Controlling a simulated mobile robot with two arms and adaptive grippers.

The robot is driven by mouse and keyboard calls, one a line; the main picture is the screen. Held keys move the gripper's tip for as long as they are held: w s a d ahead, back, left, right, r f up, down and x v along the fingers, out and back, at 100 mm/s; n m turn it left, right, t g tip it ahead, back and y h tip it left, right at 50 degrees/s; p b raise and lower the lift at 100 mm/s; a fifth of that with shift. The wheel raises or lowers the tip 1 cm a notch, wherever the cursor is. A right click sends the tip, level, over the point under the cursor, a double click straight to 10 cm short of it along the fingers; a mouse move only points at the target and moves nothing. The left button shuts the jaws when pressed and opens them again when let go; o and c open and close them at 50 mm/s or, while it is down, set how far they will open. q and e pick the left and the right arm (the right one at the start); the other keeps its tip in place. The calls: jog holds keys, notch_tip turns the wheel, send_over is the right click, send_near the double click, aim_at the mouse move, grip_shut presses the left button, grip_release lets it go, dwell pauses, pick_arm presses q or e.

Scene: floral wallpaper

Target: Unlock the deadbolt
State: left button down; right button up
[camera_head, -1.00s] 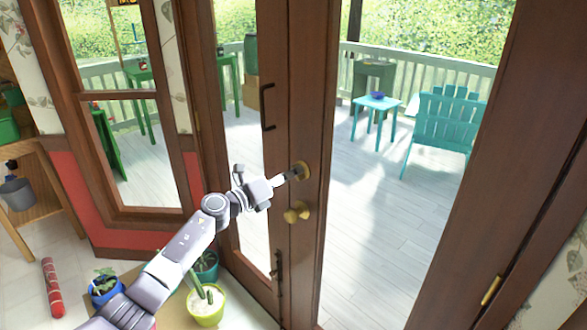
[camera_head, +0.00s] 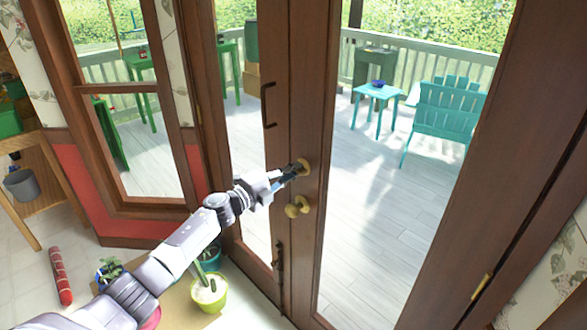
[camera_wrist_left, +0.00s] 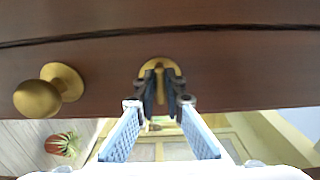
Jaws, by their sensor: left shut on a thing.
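The brass deadbolt (camera_head: 304,165) is on the wooden door frame between two glass panes, above a round brass knob (camera_head: 297,207). My left gripper (camera_head: 292,171) reaches in from the left and is at the deadbolt. In the left wrist view the dark fingertips of my left gripper (camera_wrist_left: 163,92) are close together on the deadbolt's thumb turn, with the brass plate (camera_wrist_left: 158,66) behind them. The turn is mostly hidden between the fingers. The knob (camera_wrist_left: 40,97) shows to the left there. My right gripper is not in view.
Dark vertical handles are left of the deadbolt, one above (camera_head: 268,106) and one below. Potted plants stand low near my left arm, one in a yellow-green pot (camera_head: 210,293). A red roll (camera_head: 61,276) lies on the floor. Through the glass is a deck with a teal chair (camera_head: 445,110).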

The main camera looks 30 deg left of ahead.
pick_arm(q)
jog(key=shift+n, duration=0.5)
jog(key=c, duration=2)
grip_release()
jog(key=v, duration=1.2)
jog(key=shift+a, duration=0.1)
